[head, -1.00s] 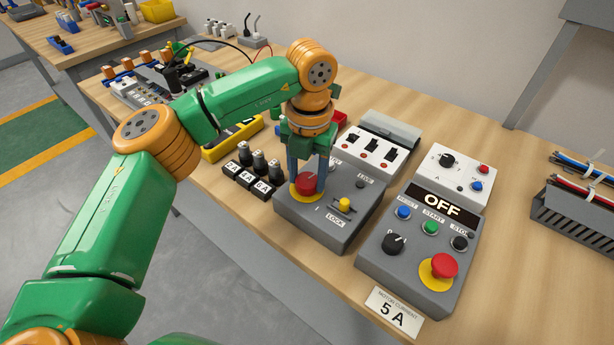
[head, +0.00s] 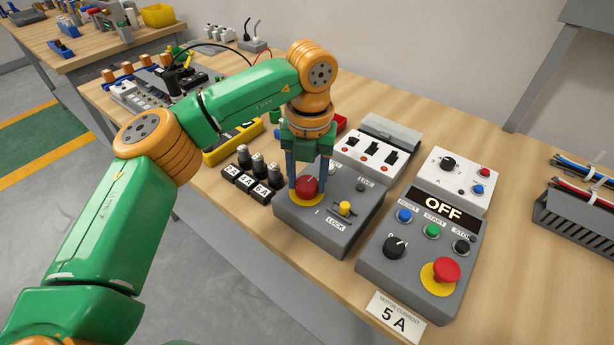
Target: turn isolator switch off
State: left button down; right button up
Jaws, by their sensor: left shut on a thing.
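The isolator box (head: 312,228) is a grey unit on the bench with a red rotary knob (head: 306,189) on a yellow disc at its left. A small yellow lever (head: 344,208) and a LOCK label are on the same top face. My left gripper (head: 308,179) points down over the knob, one blue-grey finger on each side, and is shut on it. The fingers partly hide the knob, so its exact pointing direction is unclear. My right gripper is not in view.
A control box with an OFF display (head: 442,208), coloured buttons and a red emergency stop (head: 446,270) stands to the right. Several small black blocks (head: 253,180) stand left of the isolator. A white switch panel (head: 371,150) is behind it.

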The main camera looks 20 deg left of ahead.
aim_at(308, 183)
pick_arm(q)
jog(key=shift+c, duration=1.3)
grip_release()
notch_tip(308, 183, up, 7)
jog(key=shift+d+r, duration=0.1)
